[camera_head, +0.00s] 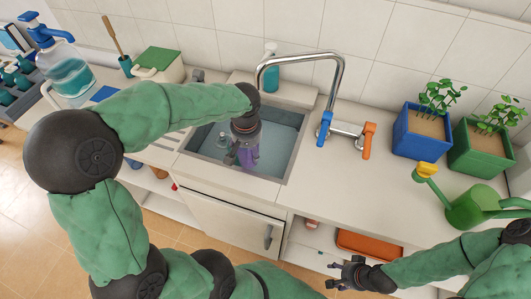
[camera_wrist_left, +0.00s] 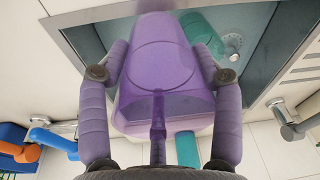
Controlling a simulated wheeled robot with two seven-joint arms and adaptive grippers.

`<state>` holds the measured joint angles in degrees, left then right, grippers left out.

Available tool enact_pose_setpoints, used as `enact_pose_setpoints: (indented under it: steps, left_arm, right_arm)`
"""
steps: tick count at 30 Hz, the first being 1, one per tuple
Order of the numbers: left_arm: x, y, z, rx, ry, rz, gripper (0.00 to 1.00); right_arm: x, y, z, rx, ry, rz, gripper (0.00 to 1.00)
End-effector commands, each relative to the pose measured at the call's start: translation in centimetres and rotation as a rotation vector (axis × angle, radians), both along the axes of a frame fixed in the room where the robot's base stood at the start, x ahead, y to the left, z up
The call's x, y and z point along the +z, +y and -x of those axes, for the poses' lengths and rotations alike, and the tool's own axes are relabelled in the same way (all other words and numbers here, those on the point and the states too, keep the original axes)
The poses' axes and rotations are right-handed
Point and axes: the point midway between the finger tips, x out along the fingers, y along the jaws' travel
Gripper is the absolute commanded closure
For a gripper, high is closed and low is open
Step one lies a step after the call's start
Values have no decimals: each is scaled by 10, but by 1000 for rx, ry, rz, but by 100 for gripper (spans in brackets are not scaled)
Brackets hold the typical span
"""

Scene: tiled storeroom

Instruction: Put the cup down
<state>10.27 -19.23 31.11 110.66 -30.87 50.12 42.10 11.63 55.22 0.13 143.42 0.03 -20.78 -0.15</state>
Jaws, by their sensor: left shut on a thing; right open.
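My left gripper (camera_head: 246,150) is over the sink (camera_head: 196,143) and shut on a translucent purple cup (camera_wrist_left: 155,70). In the left wrist view the cup sits between the two fingers (camera_wrist_left: 158,75), with the sink behind it. In the head view only a small purple part of the cup shows below the gripper, and I cannot tell whether it touches the sink floor. My right gripper (camera_head: 345,272) is open and empty, low in front of the counter.
The tap (camera_head: 339,75) arches behind the sink, with blue (camera_head: 325,128) and orange (camera_head: 368,140) handles. A teal bottle (camera_head: 271,76) stands behind it. Blue (camera_head: 420,138) and green (camera_head: 478,152) planters and a watering can (camera_head: 470,208) stand right.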

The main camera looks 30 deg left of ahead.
Motion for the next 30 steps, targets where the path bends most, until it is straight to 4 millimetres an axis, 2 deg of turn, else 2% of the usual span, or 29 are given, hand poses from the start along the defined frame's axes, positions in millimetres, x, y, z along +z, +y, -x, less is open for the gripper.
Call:
enact_pose_setpoints:
  steps: [5,15,21,30]
  left_arm:
    - [-15,-2,-26,1,2,0,57]
    - [-45,-8,-91,0,2,0,57]
    - [-78,-9,-117,1,3,0,57]
    - [-93,-10,-132,1,0,-1,57]
  right_arm:
    - [-10,0,0,1,1,0,40]
    - [-29,0,0,0,1,0,40]
    - [-43,0,0,0,1,0,40]
    - [-49,0,0,0,1,0,40]
